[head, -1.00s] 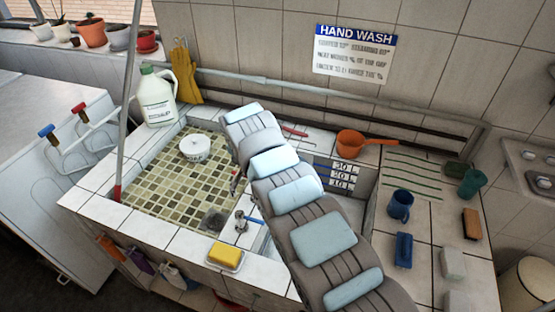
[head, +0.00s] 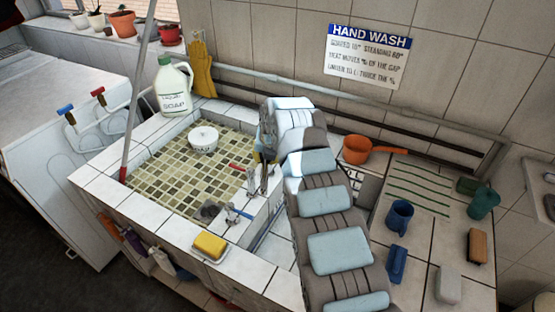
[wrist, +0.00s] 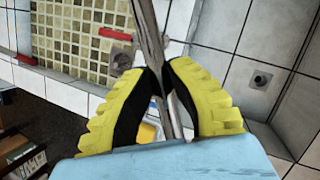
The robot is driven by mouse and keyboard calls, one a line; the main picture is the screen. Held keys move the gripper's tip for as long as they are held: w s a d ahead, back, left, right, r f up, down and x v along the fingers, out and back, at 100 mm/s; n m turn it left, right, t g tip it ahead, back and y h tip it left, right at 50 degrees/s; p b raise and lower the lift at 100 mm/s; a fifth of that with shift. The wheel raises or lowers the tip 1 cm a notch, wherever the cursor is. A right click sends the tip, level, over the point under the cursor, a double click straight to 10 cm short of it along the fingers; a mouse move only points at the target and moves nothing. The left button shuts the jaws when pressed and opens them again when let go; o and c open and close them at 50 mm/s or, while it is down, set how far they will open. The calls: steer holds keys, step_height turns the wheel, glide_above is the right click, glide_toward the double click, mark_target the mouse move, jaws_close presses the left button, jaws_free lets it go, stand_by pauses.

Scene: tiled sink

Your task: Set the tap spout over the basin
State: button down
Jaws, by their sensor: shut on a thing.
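The tap stands on the tiled ledge between two basins. Its blue handle (head: 238,212) is at the front and its red handle (head: 240,167) lies farther back. My gripper (wrist: 160,68) is shut on the grey metal spout (wrist: 146,25), its yellow and black fingers on either side. In the head view my gripper (head: 264,158) is partly hidden by my arm. The mosaic basin (head: 165,185) is left of the ledge, and the white-tiled basin (wrist: 225,85) is right of it. In the wrist view the spout runs close to the dividing ledge; which basin its tip is over, I cannot tell.
A white tub (head: 204,140) is in the mosaic basin. A yellow sponge (head: 210,245) lies on the front ledge. A soap jug (head: 173,90) and yellow gloves (head: 202,70) are behind. An orange pan (head: 358,150) and blue mug (head: 399,215) are on the right.

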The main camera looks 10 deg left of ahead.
steer(key=shift+d+f, duration=0.1)
stand_by(0.4)
steer(key=c, duration=1)
jaws_free()
steer(key=shift+o, duration=0.2)
steer(key=v, duration=1.2)
steer(key=shift+c, duration=0.2)
